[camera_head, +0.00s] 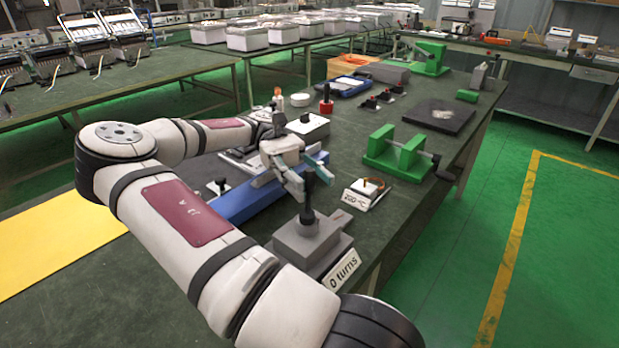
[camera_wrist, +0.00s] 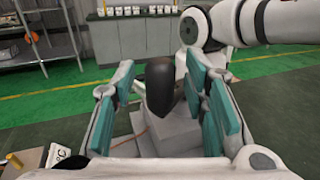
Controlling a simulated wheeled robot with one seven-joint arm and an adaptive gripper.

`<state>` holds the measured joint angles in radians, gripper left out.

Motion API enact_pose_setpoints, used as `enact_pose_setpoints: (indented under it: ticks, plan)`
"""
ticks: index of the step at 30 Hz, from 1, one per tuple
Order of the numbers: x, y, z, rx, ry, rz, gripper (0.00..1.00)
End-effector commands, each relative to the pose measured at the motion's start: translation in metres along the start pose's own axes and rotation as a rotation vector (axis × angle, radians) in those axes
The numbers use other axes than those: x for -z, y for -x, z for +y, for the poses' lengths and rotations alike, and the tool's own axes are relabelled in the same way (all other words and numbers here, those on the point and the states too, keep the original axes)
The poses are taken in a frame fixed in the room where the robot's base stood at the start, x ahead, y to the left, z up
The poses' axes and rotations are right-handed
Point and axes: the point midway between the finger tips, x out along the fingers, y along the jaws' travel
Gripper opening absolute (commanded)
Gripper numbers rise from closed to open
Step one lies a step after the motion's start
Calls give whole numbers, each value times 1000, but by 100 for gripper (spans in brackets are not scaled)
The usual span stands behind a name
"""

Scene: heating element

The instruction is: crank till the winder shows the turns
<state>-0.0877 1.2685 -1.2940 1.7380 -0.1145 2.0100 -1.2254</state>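A grey stepped block (camera_head: 308,243) with an upright black handle (camera_head: 308,205) stands at the table's near edge, beside a card (camera_head: 343,270) reading "0 turns". My gripper (camera_head: 305,175) is over this block, at the upper part of the handle. In the wrist view, the handle's rounded black knob (camera_wrist: 160,84) stands between the teal finger pads, with a visible gap on each side. My gripper (camera_wrist: 162,105) is open and holds nothing. The grey block (camera_wrist: 165,130) shows below the knob.
A green stand with a side crank (camera_head: 400,155) and a "200 °C" card (camera_head: 358,197) are to the right. A blue bar (camera_head: 250,200) lies left of the block. A dark slab (camera_head: 438,116) and small fixtures are farther back. The floor at right is clear.

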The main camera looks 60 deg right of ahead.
Motion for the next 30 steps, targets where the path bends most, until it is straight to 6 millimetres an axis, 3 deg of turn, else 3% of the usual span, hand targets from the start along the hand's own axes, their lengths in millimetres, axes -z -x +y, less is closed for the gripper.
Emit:
enact_pose_setpoints:
  ticks: [11, 24, 30]
  plan:
    - [-12, 0, 1, -1, -5, -1, 40]
    - [-82, 0, 0, 0, -3, 1, 40]
    - [-98, 0, 0, 0, 0, 0, 40]
